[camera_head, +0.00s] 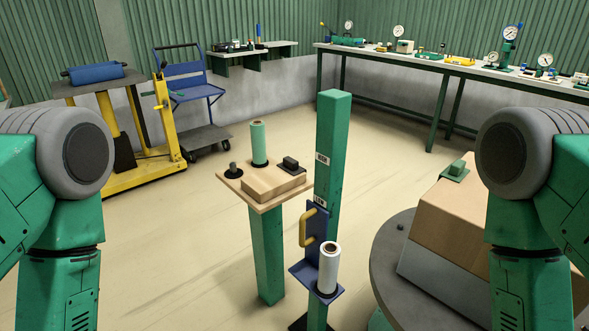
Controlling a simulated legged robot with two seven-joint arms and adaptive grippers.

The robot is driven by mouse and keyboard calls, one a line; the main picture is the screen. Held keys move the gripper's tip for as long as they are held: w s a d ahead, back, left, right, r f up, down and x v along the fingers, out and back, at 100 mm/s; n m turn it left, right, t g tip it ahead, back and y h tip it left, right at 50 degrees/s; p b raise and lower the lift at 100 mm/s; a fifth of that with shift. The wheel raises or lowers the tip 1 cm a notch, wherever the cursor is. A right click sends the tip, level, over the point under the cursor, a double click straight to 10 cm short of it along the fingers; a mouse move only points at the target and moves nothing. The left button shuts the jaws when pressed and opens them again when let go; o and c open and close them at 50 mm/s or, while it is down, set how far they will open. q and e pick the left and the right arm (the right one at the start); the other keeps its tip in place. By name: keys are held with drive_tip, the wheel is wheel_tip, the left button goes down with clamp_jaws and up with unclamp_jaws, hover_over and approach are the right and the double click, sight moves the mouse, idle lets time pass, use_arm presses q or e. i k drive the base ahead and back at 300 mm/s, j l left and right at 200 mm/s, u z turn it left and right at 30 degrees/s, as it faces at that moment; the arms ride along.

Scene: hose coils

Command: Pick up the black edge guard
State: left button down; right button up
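A small black piece that looks like the edge guard (291,164) lies on top of a light wooden block (267,186). The block rests on the square wooden top (260,206) of a green pedestal in the middle of the view. The guard has a raised part on a flat base, and nothing covers it. My two green and grey arms come down at the left and right sides, well apart from the pedestal. Both grippers are outside the picture, so I cannot see their fingers.
On the pedestal stand a green roll (259,141) and a dark knobbed piece (233,170). A green post (331,150) with a blue bracket and white roll (329,266) stands close right. A grey round table (385,262) holds a carton (455,225) with a green piece (456,169).

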sight(289, 164)
drive_tip(key=i+j+z, duration=0.65)
drive_tip(key=i+j, duration=0.05)
drive_tip(key=j, duration=0.05)
